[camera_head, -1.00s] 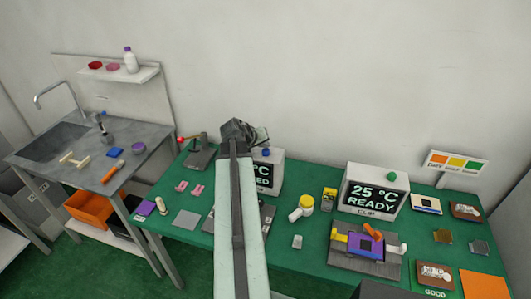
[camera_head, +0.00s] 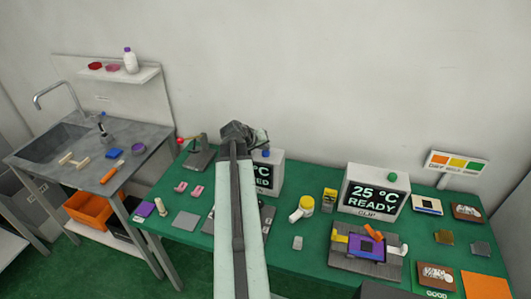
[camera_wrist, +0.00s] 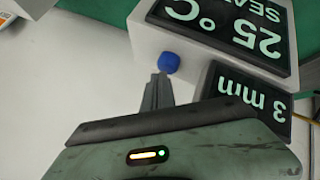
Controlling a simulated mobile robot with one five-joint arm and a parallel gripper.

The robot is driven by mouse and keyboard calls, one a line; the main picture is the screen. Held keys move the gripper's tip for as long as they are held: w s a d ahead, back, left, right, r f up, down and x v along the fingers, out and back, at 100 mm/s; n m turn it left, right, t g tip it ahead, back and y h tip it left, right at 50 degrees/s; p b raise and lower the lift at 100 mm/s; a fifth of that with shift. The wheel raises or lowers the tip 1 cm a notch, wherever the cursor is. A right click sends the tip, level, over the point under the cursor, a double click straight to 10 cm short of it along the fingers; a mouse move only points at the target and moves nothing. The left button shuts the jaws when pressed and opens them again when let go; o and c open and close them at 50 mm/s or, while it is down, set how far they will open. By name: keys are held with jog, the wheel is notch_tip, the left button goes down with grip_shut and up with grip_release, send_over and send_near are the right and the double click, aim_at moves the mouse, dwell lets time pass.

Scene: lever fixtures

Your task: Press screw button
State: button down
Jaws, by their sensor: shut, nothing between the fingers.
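A blue button (camera_head: 266,153) sits on top of a white display box (camera_head: 276,170), which my arm partly covers in the head view. The blue button (camera_wrist: 168,62) also shows in the wrist view, on the edge of the white box, beside a screen reading "25 °C" upside down. My gripper (camera_wrist: 159,78) is shut and empty, with its fingertips right by the button. I cannot tell whether they touch it. In the head view the fingertips are hard to make out at the end of my arm.
A second screen (camera_wrist: 245,98) reading "3 mm" stands close to the fingers. To the right, another white box (camera_head: 376,192) has a green button (camera_head: 392,177) and reads "25 °C READY".

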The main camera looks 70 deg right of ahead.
aim_at(265, 152)
jog(key=shift+f, duration=0.2)
jog(key=shift+r, duration=0.1)
jog(key=shift+r+p, duration=0.9)
jog(key=shift+r, duration=0.05)
notch_tip(265, 152, up, 5)
jog(key=p, duration=0.5)
jog(key=shift+r, duration=0.1)
dwell(0.6)
